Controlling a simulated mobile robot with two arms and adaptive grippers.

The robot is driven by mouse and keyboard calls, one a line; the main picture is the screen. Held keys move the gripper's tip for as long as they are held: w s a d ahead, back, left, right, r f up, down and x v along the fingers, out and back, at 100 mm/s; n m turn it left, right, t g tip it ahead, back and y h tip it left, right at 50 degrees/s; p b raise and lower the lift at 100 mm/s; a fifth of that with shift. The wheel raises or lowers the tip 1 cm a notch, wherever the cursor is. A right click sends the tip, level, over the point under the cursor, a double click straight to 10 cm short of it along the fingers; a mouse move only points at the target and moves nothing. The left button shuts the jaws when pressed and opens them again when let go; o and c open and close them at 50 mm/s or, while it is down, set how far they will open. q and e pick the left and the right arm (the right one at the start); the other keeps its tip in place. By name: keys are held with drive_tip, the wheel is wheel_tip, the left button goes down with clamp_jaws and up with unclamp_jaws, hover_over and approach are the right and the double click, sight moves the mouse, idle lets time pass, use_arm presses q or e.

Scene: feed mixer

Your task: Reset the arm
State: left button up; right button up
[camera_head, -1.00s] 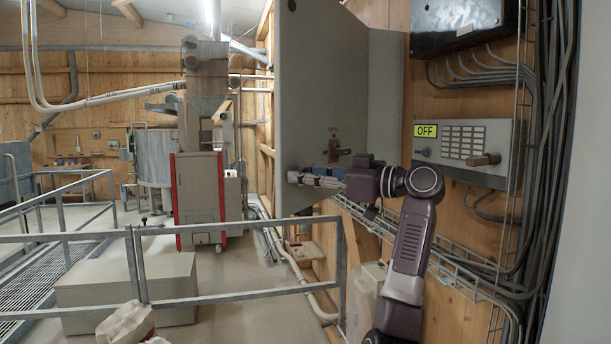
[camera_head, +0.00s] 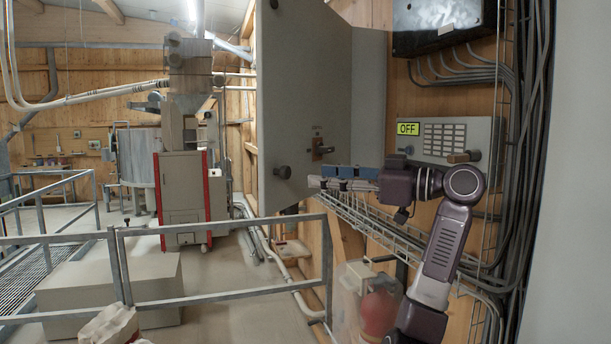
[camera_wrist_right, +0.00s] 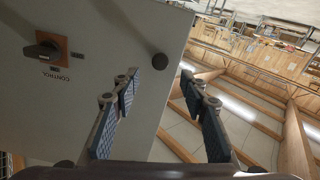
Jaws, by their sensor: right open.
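My right arm comes up from the lower right in the head view. My right gripper (camera_head: 318,182) is open and empty, in front of the grey door panel (camera_head: 300,90). In the right wrist view the fingers of my right gripper (camera_wrist_right: 160,82) are spread, with the door's edge between them. The dark round knob (camera_head: 282,172) is left of the fingertips and apart from them; the knob (camera_wrist_right: 160,61) also shows in the wrist view. My left gripper is not in view.
A rotary control switch (camera_head: 321,149) is on the door. A control box marked OFF (camera_head: 455,138) and cables are on the wooden wall close to my right arm. A metal railing (camera_head: 210,296) crosses the foreground. A red-edged machine (camera_head: 182,190) stands farther back.

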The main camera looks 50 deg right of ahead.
drive_tip(key=shift+v, duration=1.1)
